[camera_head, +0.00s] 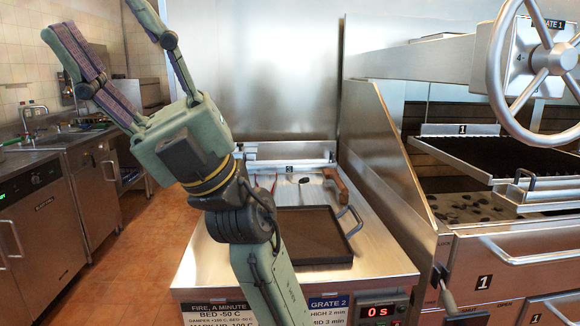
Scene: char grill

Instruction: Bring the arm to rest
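My arm (268,265) rises from the bottom edge of the head view, in front of the steel counter. My gripper (103,18) is raised at the upper left, with its fingers pointing up and to the left. The two fingers are spread wide apart with nothing between them, so it is open and empty. The tip of the right finger reaches the top edge of the picture. The gripper touches nothing that I can see.
A dark tray (318,228) lies on the steel counter (385,262), partly behind my arm. A grill (480,225) with a large handwheel (497,62) stands at the right. A sink counter (70,135) is at the left. Tiled floor (150,255) is open between.

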